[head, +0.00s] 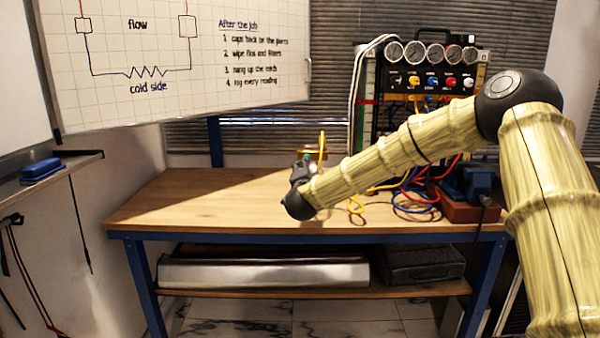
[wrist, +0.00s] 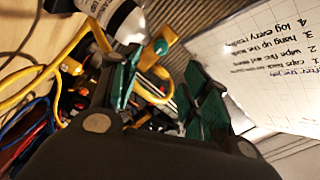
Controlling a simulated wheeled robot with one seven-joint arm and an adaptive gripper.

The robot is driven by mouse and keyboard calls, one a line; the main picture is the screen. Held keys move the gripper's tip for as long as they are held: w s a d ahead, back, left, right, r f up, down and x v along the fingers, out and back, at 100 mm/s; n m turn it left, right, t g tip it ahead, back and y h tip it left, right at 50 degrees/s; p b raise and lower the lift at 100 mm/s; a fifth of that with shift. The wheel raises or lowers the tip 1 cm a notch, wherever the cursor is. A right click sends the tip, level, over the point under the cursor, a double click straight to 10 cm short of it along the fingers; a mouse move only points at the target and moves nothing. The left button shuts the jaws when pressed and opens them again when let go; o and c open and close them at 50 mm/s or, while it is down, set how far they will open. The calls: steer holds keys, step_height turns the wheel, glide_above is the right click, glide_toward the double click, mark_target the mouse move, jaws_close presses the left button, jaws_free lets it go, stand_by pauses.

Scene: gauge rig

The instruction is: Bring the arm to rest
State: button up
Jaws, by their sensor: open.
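My arm, with its pale ribbed sleeves, reaches in from the right over the bench in the head view. My gripper (head: 302,170) is above the wooden worktop at its far end, partly hidden behind the dark wrist. In the wrist view my gripper (wrist: 165,85) shows its two green finger pads set apart, with nothing held between them.
The gauge rig (head: 432,75) with gauges and coloured knobs stands at the back right. Tangled hoses (head: 415,195) and a blue vise (head: 470,182) lie before it. The left of the workbench (head: 190,200) is clear. A whiteboard (head: 190,95) hangs at left.

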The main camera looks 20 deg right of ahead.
steer(key=s+a+f+n+g+y, duration=0.1)
steer(key=s+a+f+n, duration=0.1)
steer(key=f, duration=0.6)
steer(key=s+a+f+n+y, duration=0.2)
steer(key=a+f, duration=0.1)
steer(key=f, duration=0.4)
steer(key=s+a+f+n+g+y, duration=0.2)
steer(key=s+f+n+g, duration=0.2)
steer(key=s+f, duration=1.05)
steer(key=s+a+f+n+g+y, duration=0.1)
steer(key=s+a+f+n+g, duration=0.25)
steer(key=s+f, duration=1.15)
steer(key=s+d+f+n+g, duration=0.2)
steer(key=s+f+g, duration=0.15)
steer(key=s, duration=0.75)
steer(key=s+d+f+n+g, duration=0.15)
steer(key=s+f, duration=0.35)
steer(key=s, duration=0.7)
steer(key=s+d+f+n+g, duration=0.15)
steer(key=s+f+g, duration=0.25)
steer(key=s, duration=0.7)
step_height(320, 180, up, 15)
steer(key=p, duration=1.4)
steer(key=shift+w+d+f, duration=0.2)
